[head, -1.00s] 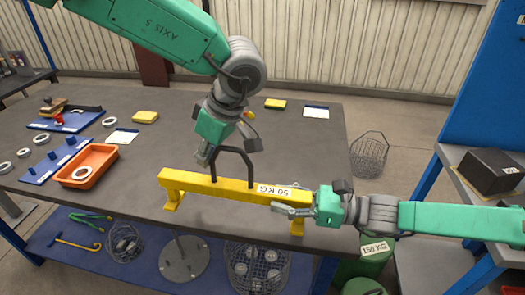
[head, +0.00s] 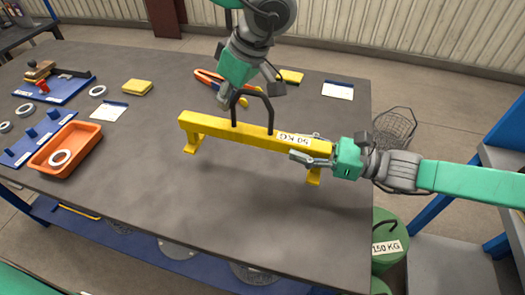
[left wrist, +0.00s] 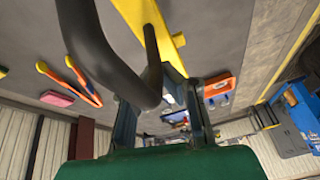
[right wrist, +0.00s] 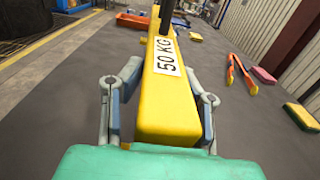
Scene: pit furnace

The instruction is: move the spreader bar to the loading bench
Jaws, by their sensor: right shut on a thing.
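The yellow spreader bar (head: 228,130) has two feet, a black loop handle (head: 270,108) and a 50 KG label. In the head view it is over the grey table, with a soft shadow below, and looks raised; the exact gap is hard to judge. My right gripper (head: 312,152) is shut on the bar's right end, its fingers on both sides in the right wrist view (right wrist: 160,115).
On the grey table (head: 130,190) are an orange tray (head: 66,150), blue peg boards, rings, yellow pads and orange-handled pliers (head: 208,76). Green 150 KG weights (head: 386,240) stand on the floor beyond its right edge. A blue-framed shelf (head: 450,262) is at far right.

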